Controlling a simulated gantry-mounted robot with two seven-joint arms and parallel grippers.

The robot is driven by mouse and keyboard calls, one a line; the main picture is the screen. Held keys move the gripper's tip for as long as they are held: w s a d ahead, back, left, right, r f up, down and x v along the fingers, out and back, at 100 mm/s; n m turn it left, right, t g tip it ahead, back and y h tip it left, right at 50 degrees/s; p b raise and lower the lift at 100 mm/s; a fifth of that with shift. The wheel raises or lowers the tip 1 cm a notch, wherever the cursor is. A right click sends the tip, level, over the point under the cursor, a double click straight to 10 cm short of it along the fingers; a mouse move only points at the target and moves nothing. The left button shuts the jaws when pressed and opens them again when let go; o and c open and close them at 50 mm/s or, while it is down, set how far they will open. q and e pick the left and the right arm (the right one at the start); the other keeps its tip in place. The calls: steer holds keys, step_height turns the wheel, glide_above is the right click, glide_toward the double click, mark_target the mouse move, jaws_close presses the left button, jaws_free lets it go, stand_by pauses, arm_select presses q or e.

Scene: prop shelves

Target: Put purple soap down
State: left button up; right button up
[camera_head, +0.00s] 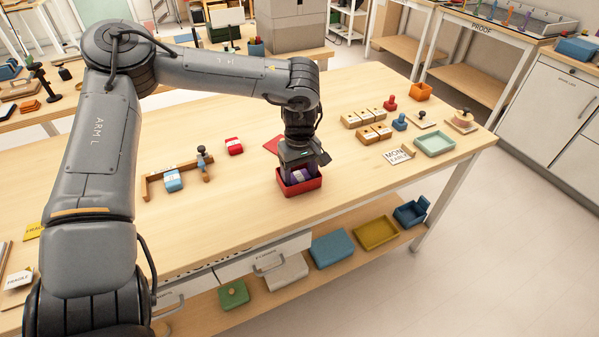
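The purple soap (297,176) is in or just above the red tray (301,188) on the wooden table, directly under my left gripper (297,168). The gripper points down, and its fingers are at the soap. The soap is partly hidden by the gripper, so I cannot tell whether it touches the tray floor or how firmly the fingers close on it. My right gripper is not in view.
A red soap (234,146) and a blue soap (173,181) beside a wooden frame (150,188) lie left of the tray. Wooden boxes (374,134), a sign (398,156) and a pale green tray (434,144) stand right. The table's front right is clear.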

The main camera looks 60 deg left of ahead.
mark_target(300, 177)
arm_select(q)
steer(key=shift+o, duration=0.4)
steer(key=shift+r, duration=0.1)
steer(key=shift+r, duration=0.25)
step_height(300, 177, up, 12)
steer(key=p, duration=0.5)
steer(key=shift+f, duration=0.15)
